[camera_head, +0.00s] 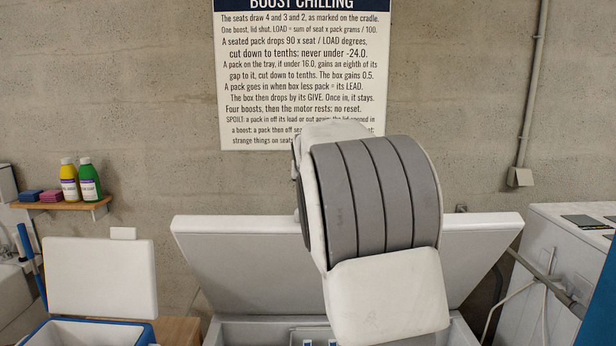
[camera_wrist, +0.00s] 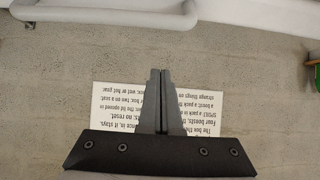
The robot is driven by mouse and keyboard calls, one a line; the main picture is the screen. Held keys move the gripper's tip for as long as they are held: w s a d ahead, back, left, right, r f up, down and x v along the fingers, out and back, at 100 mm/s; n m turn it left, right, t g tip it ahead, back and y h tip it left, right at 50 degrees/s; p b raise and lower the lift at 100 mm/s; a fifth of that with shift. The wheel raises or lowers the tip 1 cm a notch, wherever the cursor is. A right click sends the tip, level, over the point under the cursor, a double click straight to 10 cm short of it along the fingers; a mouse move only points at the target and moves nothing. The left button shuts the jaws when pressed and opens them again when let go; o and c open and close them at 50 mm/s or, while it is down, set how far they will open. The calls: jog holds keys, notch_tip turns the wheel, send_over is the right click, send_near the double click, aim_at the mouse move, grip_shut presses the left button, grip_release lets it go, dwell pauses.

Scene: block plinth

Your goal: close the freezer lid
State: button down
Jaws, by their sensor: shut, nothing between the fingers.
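The freezer lid (camera_head: 240,262) is a wide white panel standing open, tilted back toward the wall, in the head view. The freezer (camera_head: 240,332) is the white chest below it, with its inside partly showing at the bottom edge. My arm hides the middle of the lid and much of the opening. In the wrist view my gripper (camera_wrist: 160,72) is shut and empty, its two grey fingers together in front of the wall sign. My gripper is hidden behind my arm in the head view. A white bar (camera_wrist: 120,22) crosses the top of the wrist view; I cannot tell what it belongs to.
A blue cooler (camera_head: 85,330) with a raised white lid (camera_head: 102,278) stands at left. A wooden shelf (camera_head: 65,204) holds yellow and green bottles and sponges. A white cabinet (camera_head: 560,240) stands at right. The sign (camera_head: 245,120) hangs on the concrete wall.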

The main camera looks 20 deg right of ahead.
jog(key=p+x, duration=0.1)
jog(key=x, duration=0.3)
jog(key=shift+w+f, duration=0.1)
jog(key=shift+s+a+f, duration=0.25)
jog(key=shift+s+f, duration=0.1)
jog(key=shift+s, duration=0.25)
jog(key=shift+s+a+f, duration=0.25)
jog(key=shift+s+f, duration=0.15)
jog(key=shift+s, duration=0.2)
jog(key=shift+s+a+f, duration=0.1)
jog(key=shift+s+f, duration=0.1)
jog(key=shift+f, duration=0.15)
jog(key=shift+s, duration=0.15)
jog(key=shift+f, duration=0.15)
